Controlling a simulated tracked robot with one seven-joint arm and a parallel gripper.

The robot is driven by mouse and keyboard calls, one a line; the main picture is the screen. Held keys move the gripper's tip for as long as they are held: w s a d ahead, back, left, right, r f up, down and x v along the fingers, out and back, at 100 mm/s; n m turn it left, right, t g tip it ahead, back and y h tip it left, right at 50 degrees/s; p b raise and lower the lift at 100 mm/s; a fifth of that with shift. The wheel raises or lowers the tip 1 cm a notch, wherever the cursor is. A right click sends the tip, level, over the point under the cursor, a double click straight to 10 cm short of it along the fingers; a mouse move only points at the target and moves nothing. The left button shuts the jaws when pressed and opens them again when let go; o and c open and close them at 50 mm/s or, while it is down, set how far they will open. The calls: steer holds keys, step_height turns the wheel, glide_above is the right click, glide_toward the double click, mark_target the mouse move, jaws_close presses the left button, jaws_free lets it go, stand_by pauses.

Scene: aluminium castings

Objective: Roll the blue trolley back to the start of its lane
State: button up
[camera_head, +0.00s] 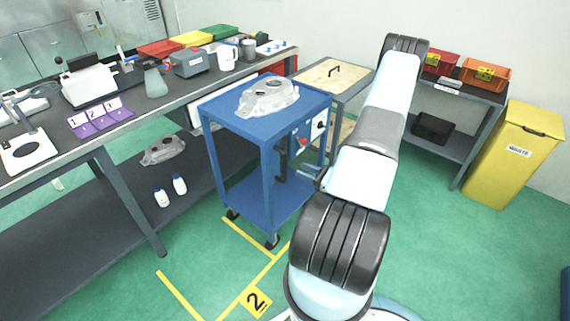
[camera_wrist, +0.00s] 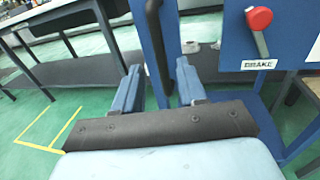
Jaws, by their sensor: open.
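The blue trolley (camera_head: 268,128) stands on the green floor with a grey metal casting (camera_head: 267,97) on its top. Its red brake knob (camera_head: 302,141) also shows in the wrist view (camera_wrist: 259,18), on a short lever above a BRAKE label (camera_wrist: 259,64). My gripper (camera_head: 308,173) is at the trolley's right side. In the wrist view my gripper (camera_wrist: 158,72) is open, one finger on each side of the trolley's dark upright handle bar (camera_wrist: 155,38). The bar shows between the fingers; I cannot tell whether either finger touches it.
Yellow lane lines (camera_head: 180,296) and a number 2 floor mark (camera_head: 257,301) lie on the floor in front of the trolley. A long workbench (camera_head: 165,103) stands at the left. A wooden-topped table (camera_head: 350,78) is behind the trolley. A yellow waste bin (camera_head: 512,160) stands right.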

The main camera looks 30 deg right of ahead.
mark_target(284, 163)
steer(key=x, duration=0.9)
steer(key=shift+w+a, duration=0.15)
steer(key=shift+w, duration=0.05)
steer(key=c, duration=0.8)
jaws_close()
